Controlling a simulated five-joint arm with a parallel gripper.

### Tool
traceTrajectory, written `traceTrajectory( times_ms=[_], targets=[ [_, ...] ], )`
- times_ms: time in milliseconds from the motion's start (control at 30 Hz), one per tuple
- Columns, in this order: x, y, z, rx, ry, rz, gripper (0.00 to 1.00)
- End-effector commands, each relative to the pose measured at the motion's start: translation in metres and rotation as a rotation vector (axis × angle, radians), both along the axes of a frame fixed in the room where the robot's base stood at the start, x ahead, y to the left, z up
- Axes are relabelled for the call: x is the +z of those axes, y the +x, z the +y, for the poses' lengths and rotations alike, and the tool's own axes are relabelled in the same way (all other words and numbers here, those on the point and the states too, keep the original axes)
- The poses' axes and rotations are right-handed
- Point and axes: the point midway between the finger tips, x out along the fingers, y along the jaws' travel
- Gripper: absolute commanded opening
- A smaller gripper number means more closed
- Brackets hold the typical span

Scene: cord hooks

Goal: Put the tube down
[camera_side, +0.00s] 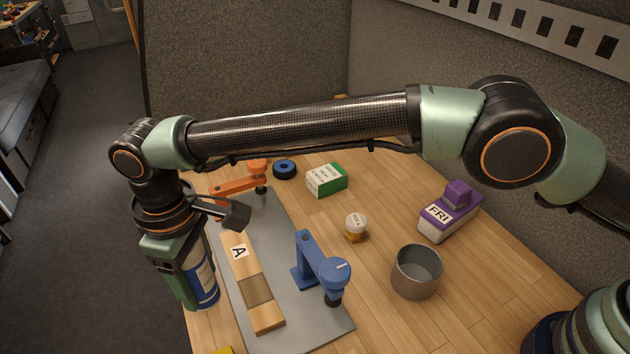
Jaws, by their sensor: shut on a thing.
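A blue and white tube (206,284) stands roughly upright at the table's left edge. My gripper (188,278) points down at the left of the view and is shut on the tube. The green jaw covers the tube's left side and much of its upper part. I cannot tell whether the tube's lower end touches the table or hangs just above it.
A grey mat (308,318) bears a wooden piece marked A (243,262), an orange clamp (238,184) and a blue clamp (318,268). Rightward are a grey cup (416,276), small bottle (355,231), green-white box (327,180), purple FRI box (450,214) and dark blue ring (285,168).

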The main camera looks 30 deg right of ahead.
Motion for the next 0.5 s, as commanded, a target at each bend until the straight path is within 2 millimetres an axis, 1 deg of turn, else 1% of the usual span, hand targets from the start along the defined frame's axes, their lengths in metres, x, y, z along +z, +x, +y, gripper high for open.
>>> traceTrajectory(
  times_ms=[33,100,267,500],
  targets=[
    [-0.002,-0.003,0.005,0.009,0.001,-0.001,0.00],
    [-0.004,-0.006,0.007,0.016,0.000,0.000,0.00],
    [-0.012,-0.007,0.008,0.017,0.000,0.000,0.00],
    [-0.037,-0.006,0.007,0.016,-0.001,0.001,0.00]
  ],
)
